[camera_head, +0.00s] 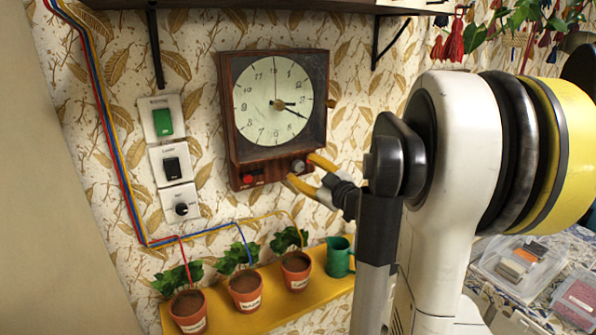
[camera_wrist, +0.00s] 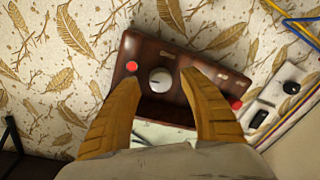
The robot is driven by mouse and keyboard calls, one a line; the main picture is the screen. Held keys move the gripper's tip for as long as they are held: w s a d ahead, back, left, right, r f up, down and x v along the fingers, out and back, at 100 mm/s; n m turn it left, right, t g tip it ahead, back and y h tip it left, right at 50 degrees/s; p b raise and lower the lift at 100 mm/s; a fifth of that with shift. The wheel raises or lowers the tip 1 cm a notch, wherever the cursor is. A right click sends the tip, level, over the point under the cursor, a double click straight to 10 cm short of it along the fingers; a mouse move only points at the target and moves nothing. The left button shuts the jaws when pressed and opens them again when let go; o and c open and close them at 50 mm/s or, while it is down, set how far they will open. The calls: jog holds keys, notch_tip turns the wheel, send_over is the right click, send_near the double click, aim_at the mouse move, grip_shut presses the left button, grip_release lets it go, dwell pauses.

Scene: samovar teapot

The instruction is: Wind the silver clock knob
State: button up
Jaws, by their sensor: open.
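The silver clock knob (camera_head: 298,165) is at the lower right of the wooden wall clock (camera_head: 238,150). In the wrist view the round silver knob (camera_wrist: 162,80) shows between the two yellow fingertips of my gripper (camera_wrist: 161,77), with a gap on each side. I cannot tell how far the tips are from the panel in depth. The knob is not gripped.
A red button (camera_head: 248,179) sits left on the same panel. Wall switches (camera_head: 170,163) are left of the clock. Below, a yellow shelf (camera_head: 325,286) holds potted plants (camera_head: 246,290) and a green jug (camera_head: 339,257). A shelf bracket (camera_head: 378,42) hangs above right.

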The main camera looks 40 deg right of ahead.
jog(key=shift+w+d, duration=0.1)
jog(key=shift+w, duration=1.05)
grip_shut()
jog(key=shift+m, duration=0.3)
